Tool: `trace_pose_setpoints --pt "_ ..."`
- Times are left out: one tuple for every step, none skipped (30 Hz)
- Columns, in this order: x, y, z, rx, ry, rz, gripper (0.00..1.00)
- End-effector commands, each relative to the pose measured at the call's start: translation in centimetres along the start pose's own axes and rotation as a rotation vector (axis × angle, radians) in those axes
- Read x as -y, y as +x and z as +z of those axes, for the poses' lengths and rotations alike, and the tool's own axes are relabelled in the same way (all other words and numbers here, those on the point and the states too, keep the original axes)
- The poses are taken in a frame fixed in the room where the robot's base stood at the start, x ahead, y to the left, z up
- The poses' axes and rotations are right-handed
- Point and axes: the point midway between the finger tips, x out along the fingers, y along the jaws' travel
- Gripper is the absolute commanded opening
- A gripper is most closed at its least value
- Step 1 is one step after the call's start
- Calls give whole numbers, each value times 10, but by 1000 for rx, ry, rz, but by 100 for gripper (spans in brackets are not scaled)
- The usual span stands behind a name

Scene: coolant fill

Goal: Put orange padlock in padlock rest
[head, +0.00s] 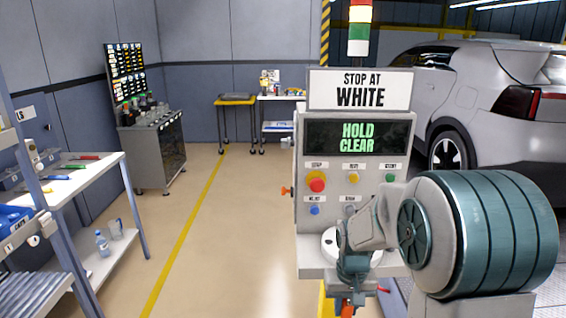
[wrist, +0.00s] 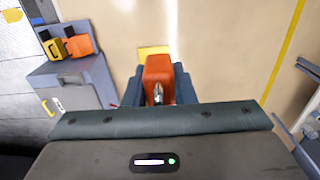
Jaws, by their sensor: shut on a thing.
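My gripper (wrist: 158,92) is shut on an orange padlock (wrist: 160,68) in the wrist view. Its body points away from the wrist and a bit of silvery metal shows between the fingers. In the head view my gripper (head: 351,283) points down in front of the console, with a small orange-red part of the padlock (head: 347,309) at the bottom edge. In the wrist view a yellow block (wrist: 54,49) and an orange block (wrist: 79,45) sit on a grey unit at the left, apart from my gripper. I cannot tell which part is the padlock rest.
A grey console (head: 305,220) with buttons and a "HOLD CLEAR" screen stands close behind my gripper. A silver car (head: 480,100) is at the right. A white bench (head: 90,165) stands at the left. The floor between bench and console is clear.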

Motion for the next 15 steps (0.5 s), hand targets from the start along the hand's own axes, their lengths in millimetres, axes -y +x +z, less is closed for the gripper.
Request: trace_pose_setpoints --pt "0 11 -4 6 0 0 9" --pt "0 17 -6 6 1 0 9" --pt "0 26 -9 6 1 0 9" --pt "-1 34 -12 7 1 0 9" --pt "-1 42 -15 7 1 0 9" --pt "-1 53 -18 8 1 0 9" --pt "-1 62 -20 7 2 0 9" --pt "-1 70 -22 7 2 0 9" --pt "-1 80 -25 7 2 0 9" --pt "-1 86 -26 6 2 0 9" --pt "-1 93 -27 7 2 0 9" --pt "-1 100 -29 5 2 0 9" --pt "-1 105 -30 5 2 0 9" --pt "-1 109 -31 3 2 0 9" --pt "-1 114 -32 3 2 0 9"
